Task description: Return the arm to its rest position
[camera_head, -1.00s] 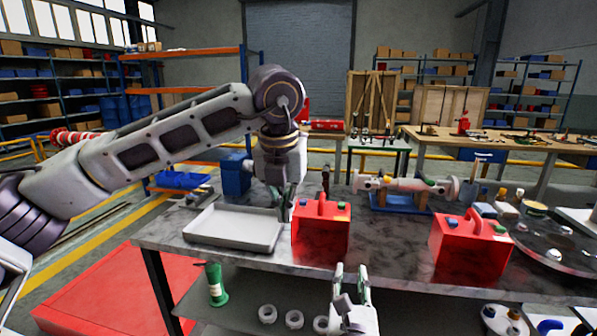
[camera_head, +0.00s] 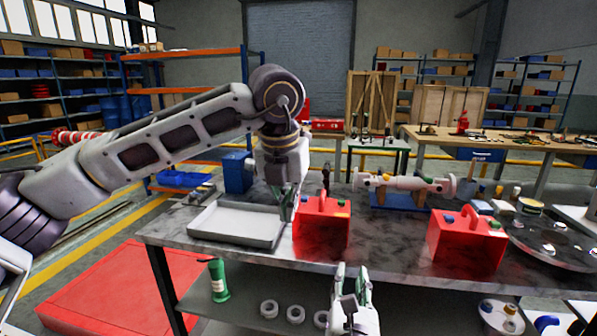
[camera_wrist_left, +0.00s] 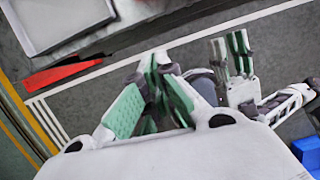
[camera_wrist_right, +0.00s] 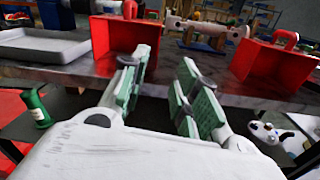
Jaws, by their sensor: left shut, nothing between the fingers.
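My left arm comes in from the left in the head view, bent at the elbow with its forearm hanging down. My left gripper (camera_head: 287,212) points down and overlaps the right end of the grey tray in that view. In the left wrist view its fingertips (camera_wrist_left: 153,60) come together, with nothing between them, over the floor in front of the table. My right gripper (camera_head: 352,270) is at the bottom of the head view, in front of the table edge. In the right wrist view its fingers (camera_wrist_right: 165,60) are apart and empty.
The table (camera_head: 380,245) carries a grey tray (camera_head: 235,236), two red boxes (camera_head: 321,232) (camera_head: 466,246) and a pipe-like part (camera_head: 405,183) on a blue stand. A green bottle (camera_head: 218,280) and several white rings (camera_head: 269,309) are on the lower shelf.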

